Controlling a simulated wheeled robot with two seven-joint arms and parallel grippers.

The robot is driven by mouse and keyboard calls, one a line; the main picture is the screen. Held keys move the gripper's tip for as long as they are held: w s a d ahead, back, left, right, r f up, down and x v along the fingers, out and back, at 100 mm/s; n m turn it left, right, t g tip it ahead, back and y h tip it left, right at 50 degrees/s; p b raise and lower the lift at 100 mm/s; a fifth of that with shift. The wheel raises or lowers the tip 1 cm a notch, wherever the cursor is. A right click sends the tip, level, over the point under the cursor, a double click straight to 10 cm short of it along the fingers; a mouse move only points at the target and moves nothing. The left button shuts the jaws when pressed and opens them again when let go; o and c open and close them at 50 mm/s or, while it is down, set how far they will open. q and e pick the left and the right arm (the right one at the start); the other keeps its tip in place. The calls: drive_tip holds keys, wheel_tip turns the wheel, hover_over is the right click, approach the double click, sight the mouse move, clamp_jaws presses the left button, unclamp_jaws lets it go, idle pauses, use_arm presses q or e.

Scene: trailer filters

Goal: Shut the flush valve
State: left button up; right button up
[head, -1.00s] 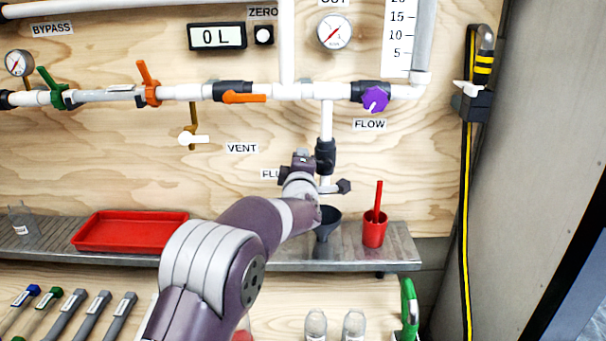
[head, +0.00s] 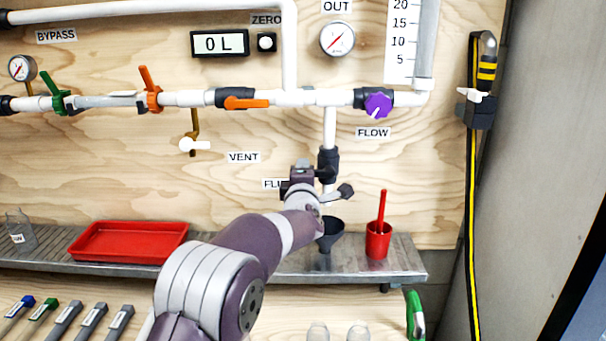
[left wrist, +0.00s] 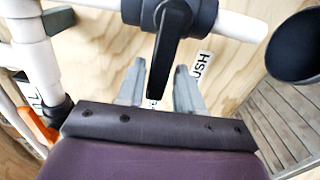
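The flush valve (head: 328,163) is a black body on the white vertical pipe below the main line, beside a partly hidden FLUSH label (head: 272,184). In the left wrist view, its black lever (left wrist: 165,62) lies across the white pipe, between the two grey fingertips of my left gripper (left wrist: 159,88). The fingers are apart, with a visible gap on each side of the lever's tip. In the head view, my left arm covers the lever, and the fingers cannot be made out. My right gripper is not in view.
A dark funnel (head: 330,235) stands below the valve, with a red cup (head: 378,240) to its right and a red tray (head: 130,243) at left on the metal shelf. The purple FLOW knob (head: 378,105) and orange lever (head: 246,103) are above.

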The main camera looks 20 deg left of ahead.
use_arm(q)
drive_tip(key=shift+s, duration=0.1)
drive_tip(key=p+v, duration=0.1)
drive_tip(key=v, duration=1.1)
drive_tip(key=shift+s+d, duration=0.1)
drive_tip(key=shift+s, duration=0.2)
